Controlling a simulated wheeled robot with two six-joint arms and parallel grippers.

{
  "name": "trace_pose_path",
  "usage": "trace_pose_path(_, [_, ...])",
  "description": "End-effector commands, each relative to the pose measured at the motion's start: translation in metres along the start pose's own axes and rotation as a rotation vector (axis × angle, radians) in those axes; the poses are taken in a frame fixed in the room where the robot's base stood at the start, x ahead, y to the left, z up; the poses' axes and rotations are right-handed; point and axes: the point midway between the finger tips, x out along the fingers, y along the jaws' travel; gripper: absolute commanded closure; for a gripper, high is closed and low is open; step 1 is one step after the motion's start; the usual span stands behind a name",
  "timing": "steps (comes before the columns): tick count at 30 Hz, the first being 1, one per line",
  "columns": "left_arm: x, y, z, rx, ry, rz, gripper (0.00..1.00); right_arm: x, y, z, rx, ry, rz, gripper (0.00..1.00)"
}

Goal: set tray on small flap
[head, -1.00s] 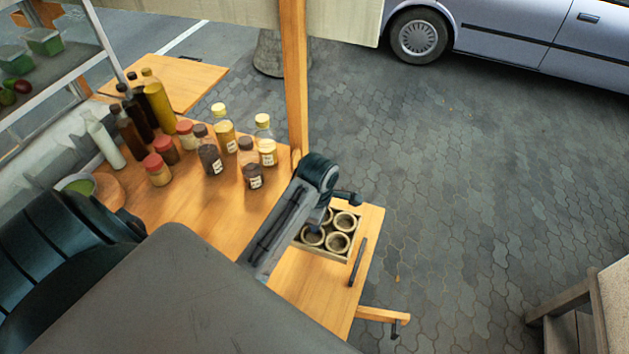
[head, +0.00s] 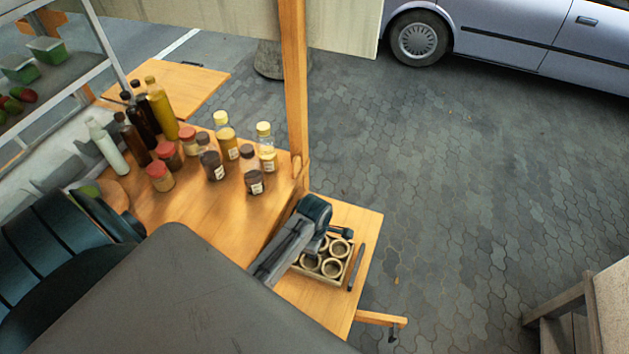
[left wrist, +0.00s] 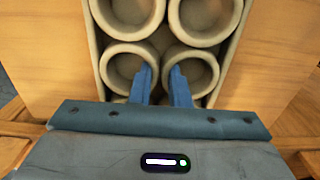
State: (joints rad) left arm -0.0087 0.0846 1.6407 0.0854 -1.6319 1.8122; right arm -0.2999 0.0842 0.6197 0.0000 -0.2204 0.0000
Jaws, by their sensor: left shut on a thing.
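A small tray (head: 320,281) holding several round pale cups (head: 331,268) is over the small wooden flap (head: 345,216) at the right end of the counter. In the left wrist view the tray (left wrist: 241,40) fills the upper middle, with bare wood on both sides. My left gripper (head: 324,238) is over the tray. Its blue fingers (left wrist: 162,85) reach down between two cups and are shut on the tray. The arm hides the tray's left part. I cannot tell whether the tray's underside touches the flap. My right gripper is not in view.
A dark bar (head: 357,267) lies on the flap right of the tray. A wooden post (head: 295,90) rises behind. Several bottles and jars (head: 212,160) stand on the counter (head: 205,215). A wooden arm (head: 380,318) sticks out below the flap. Paving lies beyond.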

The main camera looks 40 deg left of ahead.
Motion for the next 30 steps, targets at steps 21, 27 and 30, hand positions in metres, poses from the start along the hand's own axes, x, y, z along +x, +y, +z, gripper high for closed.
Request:
trace_pose_path(21, [-0.010, 0.001, 0.000, 0.000, 0.000, 0.004, 0.62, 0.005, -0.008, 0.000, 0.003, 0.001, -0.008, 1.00])
trace_pose_path(27, [-0.048, 0.002, 0.000, 0.000, 0.000, 0.008, 0.62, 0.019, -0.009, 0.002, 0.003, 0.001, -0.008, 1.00])
trace_pose_path(30, [-0.070, 0.002, 0.000, 0.000, -0.001, 0.008, 0.62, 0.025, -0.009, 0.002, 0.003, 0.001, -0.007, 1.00])
